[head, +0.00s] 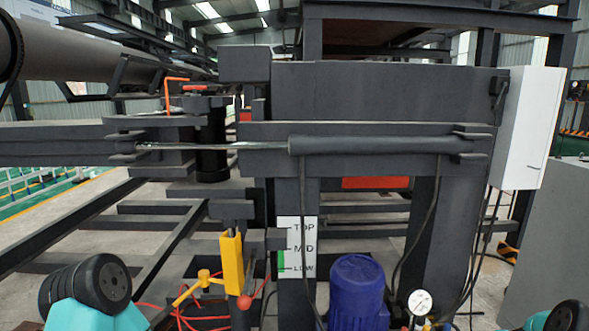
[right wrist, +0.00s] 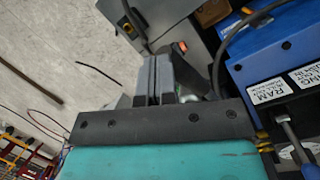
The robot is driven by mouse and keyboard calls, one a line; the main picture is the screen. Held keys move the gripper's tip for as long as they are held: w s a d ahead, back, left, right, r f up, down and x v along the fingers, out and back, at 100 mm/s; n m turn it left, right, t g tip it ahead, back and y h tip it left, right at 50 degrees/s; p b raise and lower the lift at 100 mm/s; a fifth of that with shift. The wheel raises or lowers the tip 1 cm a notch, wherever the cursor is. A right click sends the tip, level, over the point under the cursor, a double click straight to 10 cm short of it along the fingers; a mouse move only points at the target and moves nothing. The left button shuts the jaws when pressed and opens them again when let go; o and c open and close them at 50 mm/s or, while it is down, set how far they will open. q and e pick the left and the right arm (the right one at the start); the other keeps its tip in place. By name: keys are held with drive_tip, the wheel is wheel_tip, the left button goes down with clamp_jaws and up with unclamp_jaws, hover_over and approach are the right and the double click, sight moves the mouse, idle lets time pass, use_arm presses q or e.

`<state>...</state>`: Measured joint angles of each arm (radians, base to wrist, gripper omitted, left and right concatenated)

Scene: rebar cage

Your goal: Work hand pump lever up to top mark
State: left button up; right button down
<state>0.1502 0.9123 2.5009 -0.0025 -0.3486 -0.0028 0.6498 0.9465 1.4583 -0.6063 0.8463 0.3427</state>
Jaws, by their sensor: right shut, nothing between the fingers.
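A white scale plate (head: 308,240) marked TOP, MID and LOW stands upright on the frame in the head view, with a green band beside its lower marks. A dark block (head: 277,239) sits at its left edge, between TOP and MID. Left of the plate is a yellow upright body (head: 232,262). A red ball knob (head: 244,302) shows below it; whether this is the lever's end I cannot tell. My right gripper (right wrist: 158,80) is shut and empty in the right wrist view, apart from anything it could hold. My left gripper is not in view.
A blue motor (head: 358,295) and a pressure gauge (head: 420,302) stand right of the plate. A yellow valve handle (head: 200,284) and red hoses lie to the left. In the right wrist view, a blue labelled box (right wrist: 275,50) and a grey box (right wrist: 170,20) flank the fingers.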

drive_tip(key=shift+s+f, duration=0.15)
drive_tip(key=shift+f, duration=0.2)
drive_tip(key=shift+s+f, duration=0.3)
drive_tip(key=shift+f, duration=0.45)
drive_tip(key=shift+s+f, duration=0.2)
drive_tip(key=shift+f, duration=0.35)
drive_tip(key=shift+s+f, duration=0.25)
drive_tip(key=shift+f, duration=0.4)
